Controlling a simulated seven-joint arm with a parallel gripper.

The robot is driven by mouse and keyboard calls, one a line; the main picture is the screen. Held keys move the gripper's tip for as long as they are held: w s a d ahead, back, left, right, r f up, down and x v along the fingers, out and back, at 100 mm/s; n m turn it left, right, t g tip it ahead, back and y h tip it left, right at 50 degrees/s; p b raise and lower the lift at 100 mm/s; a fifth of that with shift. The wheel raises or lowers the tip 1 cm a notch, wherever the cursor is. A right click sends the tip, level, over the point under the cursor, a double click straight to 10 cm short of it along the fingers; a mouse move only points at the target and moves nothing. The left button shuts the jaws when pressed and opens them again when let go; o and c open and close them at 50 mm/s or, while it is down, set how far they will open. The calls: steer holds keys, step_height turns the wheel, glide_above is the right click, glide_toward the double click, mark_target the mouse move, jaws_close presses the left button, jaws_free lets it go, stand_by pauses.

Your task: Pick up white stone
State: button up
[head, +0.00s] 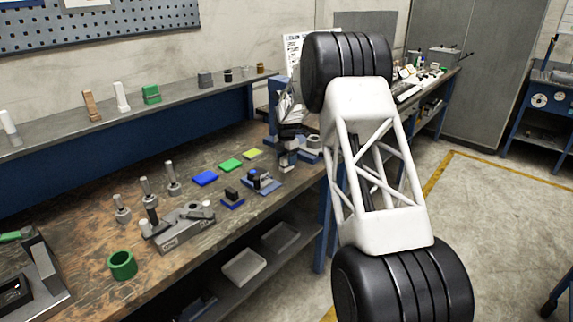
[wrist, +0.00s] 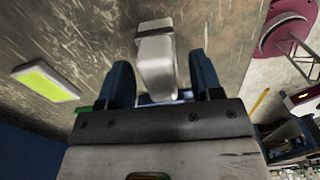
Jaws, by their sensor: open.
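A pale grey-white block (wrist: 156,66), apparently the white stone, stands on the worn bench top between my fingers in the wrist view. My gripper (wrist: 160,60) is open, with one blue finger on each side of the block. A gap shows on both sides, so neither finger visibly touches it. In the head view, my gripper's end is at the far right end of the bench, partly hidden by my arm. A small greyish piece (head: 287,158) shows just below it there.
A yellow-green tile (wrist: 45,82) lies left of my gripper; green (head: 231,165) and blue (head: 205,178) tiles lie farther along the bench (head: 80,210). A small dark-and-blue fixture (head: 262,181) stands nearby. A red round stool (wrist: 285,28) is beyond the bench edge.

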steer(key=shift+f, duration=0.65)
steer(key=shift+c, duration=0.4)
jaws_close()
steer(key=shift+r, duration=0.2)
steer(key=shift+r, duration=1.4)
steer(key=shift+s+r, duration=0.2)
steer(key=shift+r, duration=0.05)
steer(key=s+d+r, duration=0.1)
steer(key=s, duration=1.4)
steer(key=shift+s+d+r, duration=0.2)
steer(key=shift+s+d, duration=0.05)
steer(key=shift+d, duration=0.1)
